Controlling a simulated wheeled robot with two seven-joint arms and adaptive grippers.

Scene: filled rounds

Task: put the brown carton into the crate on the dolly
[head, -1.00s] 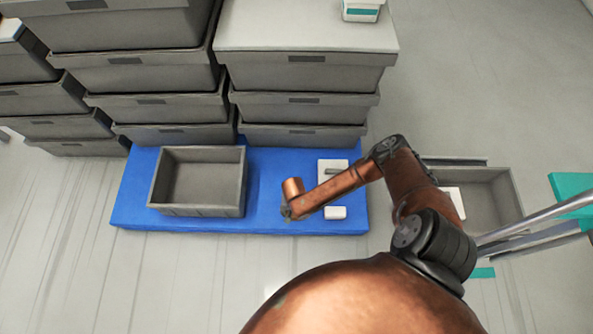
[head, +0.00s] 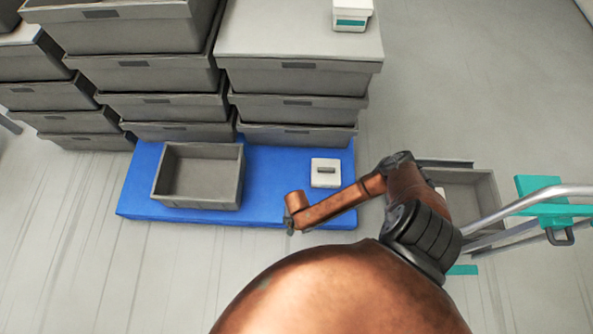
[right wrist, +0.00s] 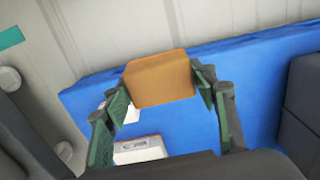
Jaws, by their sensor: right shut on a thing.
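In the right wrist view, the brown carton (right wrist: 160,82) sits between the green fingers of my right gripper (right wrist: 162,92), which is shut on it above the blue platform. In the head view my right arm reaches left over the platform's front edge; the carton cannot be made out there. The grey crate (head: 482,190) on the dolly is at the right, partly hidden by my arm. The dolly's teal base (head: 463,270) and silver handle (head: 520,205) show beside it. My left gripper is not in view.
An empty grey crate (head: 198,202) and a white box (head: 326,166) stand on the blue platform (head: 150,212). Stacked grey bins (head: 300,82) stand behind, with a small white-and-teal box (head: 351,14) on top. The floor at front left is clear.

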